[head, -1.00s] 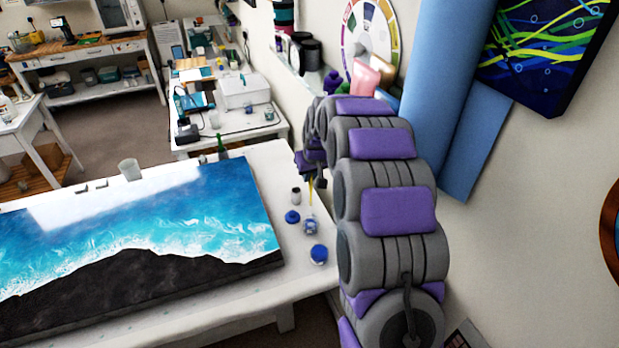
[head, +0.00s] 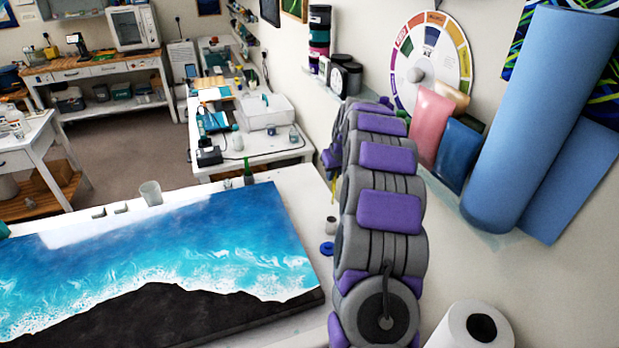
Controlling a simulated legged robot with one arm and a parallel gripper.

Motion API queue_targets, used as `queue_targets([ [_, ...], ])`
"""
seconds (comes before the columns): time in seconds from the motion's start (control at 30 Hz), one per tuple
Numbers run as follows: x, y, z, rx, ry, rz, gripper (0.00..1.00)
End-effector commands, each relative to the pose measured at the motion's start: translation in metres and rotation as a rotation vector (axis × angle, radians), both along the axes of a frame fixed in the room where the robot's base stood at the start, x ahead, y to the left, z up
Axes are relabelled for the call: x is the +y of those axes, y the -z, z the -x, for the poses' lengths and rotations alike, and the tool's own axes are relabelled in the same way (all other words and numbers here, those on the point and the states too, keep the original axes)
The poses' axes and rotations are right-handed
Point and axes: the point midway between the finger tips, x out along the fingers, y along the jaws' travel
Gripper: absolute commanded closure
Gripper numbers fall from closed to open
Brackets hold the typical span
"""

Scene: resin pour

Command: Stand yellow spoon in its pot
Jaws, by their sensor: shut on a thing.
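My arm reaches away along the right end of the table, and my gripper (head: 331,162) shows only partly at its far end, left of the arm. A thin yellow piece, the spoon (head: 333,186), hangs below the gripper, which is shut on it. A small grey pot (head: 331,225) stands on the white table below the spoon. The spoon is above the pot and apart from it. A blue round lid (head: 327,249) lies just in front of the pot. My arm hides the table to the right of these.
A blue and black resin panel (head: 170,250) covers most of the table (head: 292,184). A clear cup (head: 151,193) and a green bottle (head: 248,170) stand at its back edge. On the right, a wall shelf (head: 450,190) holds pouches and blue rolls (head: 530,110).

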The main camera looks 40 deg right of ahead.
Motion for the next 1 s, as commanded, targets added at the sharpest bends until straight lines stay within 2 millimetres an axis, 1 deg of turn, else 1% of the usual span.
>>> queue_targets([
  [0.07,-0.001,0.002,0.0,0.0,0.002,0.0,1.0],
  [0.17,0.005,0.006,0.0,0.002,0.001,0.005,1.0],
  [0.37,0.011,0.022,-0.001,0.003,0.0,0.01,1.0],
  [1.0,0.01,0.09,-0.001,0.004,-0.001,0.006,1.0],
])
